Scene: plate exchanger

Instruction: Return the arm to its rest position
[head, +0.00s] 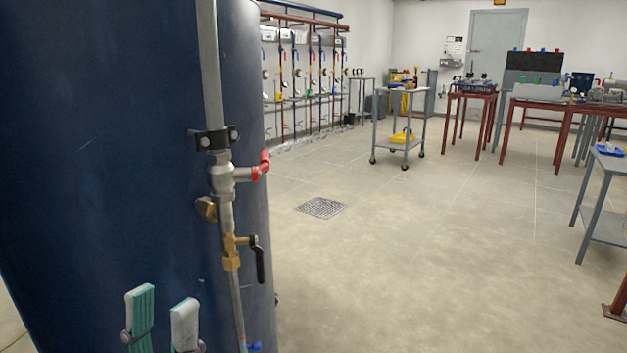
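My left gripper (163,316) shows at the bottom left of the head view, in front of the large blue tank. Its two fingers with teal and pale pads point upward and stand apart. Only the tank's blue surface shows between them, so it is open and empty. Most of the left arm is below the picture edge. My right gripper and arm are not in view.
The blue tank (95,130) fills the left side. A grey pipe (210,75) with a red-handled valve (221,177) and a black-handled valve (232,252) runs down it. A wheeled cart (400,115) and several tables stand farther back. Open floor (430,240) lies right of the tank.

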